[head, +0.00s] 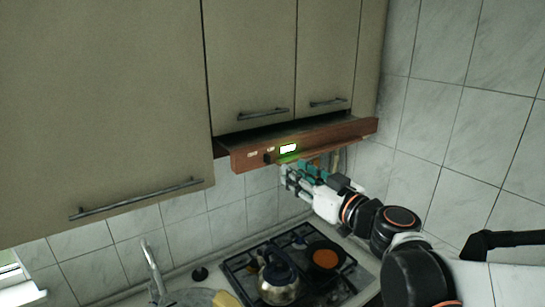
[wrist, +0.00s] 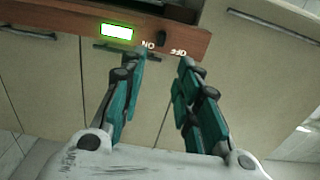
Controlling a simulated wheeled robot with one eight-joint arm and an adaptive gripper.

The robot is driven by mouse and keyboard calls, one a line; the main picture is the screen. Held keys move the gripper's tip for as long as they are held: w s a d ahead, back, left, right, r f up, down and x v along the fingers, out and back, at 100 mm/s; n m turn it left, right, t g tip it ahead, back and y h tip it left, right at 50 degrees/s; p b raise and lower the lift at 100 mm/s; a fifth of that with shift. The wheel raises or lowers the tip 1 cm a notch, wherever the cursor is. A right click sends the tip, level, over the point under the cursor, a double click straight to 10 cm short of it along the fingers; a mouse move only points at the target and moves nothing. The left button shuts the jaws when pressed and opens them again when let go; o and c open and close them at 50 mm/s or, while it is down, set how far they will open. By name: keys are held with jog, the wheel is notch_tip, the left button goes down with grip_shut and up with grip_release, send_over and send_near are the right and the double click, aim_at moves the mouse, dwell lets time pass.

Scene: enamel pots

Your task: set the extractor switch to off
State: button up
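The extractor hood (head: 335,136) is a reddish-brown panel under the wall cabinets. Its dark switch (head: 268,157) also shows in the wrist view (wrist: 162,38), between the white ON label (wrist: 147,44) and OFF label (wrist: 178,51), which appear inverted there. I cannot tell which setting the switch is at. A bright green-edged display (head: 288,149) is lit beside it. My gripper (wrist: 162,62) has teal fingers spread apart, with nothing between them. In the head view my gripper (head: 284,174) is just below the hood's front, right of and below the switch; contact is not visible.
Closed cabinets (head: 250,60) with bar handles hang above and to the left. Below is a hob (head: 240,272) with a kettle (head: 279,283) and an orange-centred pot (head: 325,259). A tap (head: 152,265) stands at the left. A tiled wall (head: 440,120) bounds the right.

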aim_at(269, 157)
jog(key=p+x, duration=0.2)
jog(key=x, duration=0.8)
jog(key=shift+w+a, duration=0.2)
grip_shut()
